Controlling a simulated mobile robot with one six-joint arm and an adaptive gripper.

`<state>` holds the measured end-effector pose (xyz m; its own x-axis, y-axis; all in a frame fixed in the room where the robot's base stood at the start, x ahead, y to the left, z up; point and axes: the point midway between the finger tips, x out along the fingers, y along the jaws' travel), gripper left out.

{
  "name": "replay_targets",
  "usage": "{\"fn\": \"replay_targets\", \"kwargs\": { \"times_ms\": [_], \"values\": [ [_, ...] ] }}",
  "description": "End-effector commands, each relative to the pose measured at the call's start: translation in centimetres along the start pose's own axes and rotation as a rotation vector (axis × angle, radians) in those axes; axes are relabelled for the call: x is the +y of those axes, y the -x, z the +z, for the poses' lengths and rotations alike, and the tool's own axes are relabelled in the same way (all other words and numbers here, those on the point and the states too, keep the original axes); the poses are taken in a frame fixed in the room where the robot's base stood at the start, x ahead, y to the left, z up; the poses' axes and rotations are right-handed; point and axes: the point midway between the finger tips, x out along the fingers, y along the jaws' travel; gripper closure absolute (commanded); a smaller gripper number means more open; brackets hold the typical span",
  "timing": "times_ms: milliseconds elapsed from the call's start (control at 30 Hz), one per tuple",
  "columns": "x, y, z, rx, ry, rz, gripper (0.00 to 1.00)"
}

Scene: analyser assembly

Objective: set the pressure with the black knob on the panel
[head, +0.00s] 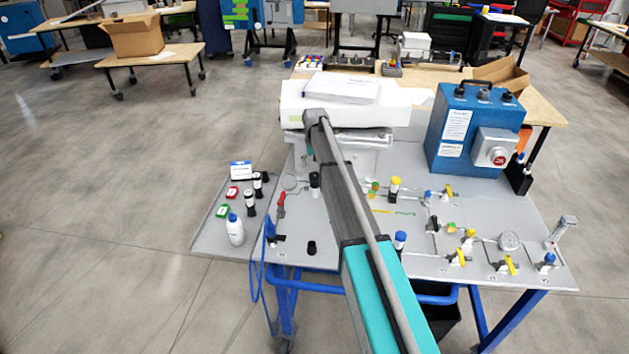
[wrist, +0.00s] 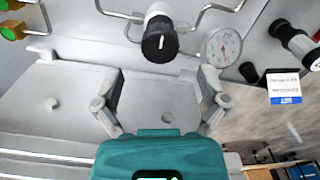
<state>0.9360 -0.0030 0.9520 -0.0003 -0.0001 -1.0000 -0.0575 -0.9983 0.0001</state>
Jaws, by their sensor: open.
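The black knob (wrist: 160,42) shows at the top centre of the wrist view, on a white collar, with a pale mark on its face. It also shows in the head view (head: 314,181), left of my arm on the grey panel (head: 345,255). A round gauge (wrist: 222,46) is right of the knob; its fine reading is too small to tell. My gripper (wrist: 160,82) is open and empty. Its two fingers stand wide apart, below the knob in the wrist picture, with the knob between their lines and apparently untouched. In the head view my arm hides most of the gripper.
Black-and-white fittings (head: 249,202) and a white bottle (head: 235,230) stand on the panel's left. Yellow-handled valves (head: 458,258) and a blue box (head: 474,130) are on the right. Metal tubes (wrist: 212,8) run beside the knob. A white unit (head: 395,112) stands behind.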

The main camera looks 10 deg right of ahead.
Motion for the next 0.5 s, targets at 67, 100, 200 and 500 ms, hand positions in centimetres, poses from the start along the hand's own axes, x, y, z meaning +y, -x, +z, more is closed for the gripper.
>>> {"fn": "replay_targets", "kwargs": {
  "times_ms": [67, 100, 200, 500],
  "values": [
    [0.0, -1.0, 0.0, 0.0, 0.0, 0.0, 0.07],
    [0.0, -1.3, 0.0, 0.0, 0.0, 0.0, 0.07],
    [0.0, -2.1, 0.0, 0.0, 0.0, 0.0, 0.07],
    [0.0, -4.2, 0.0, 0.0, 0.0, 0.0, 0.07]
  ]
}}
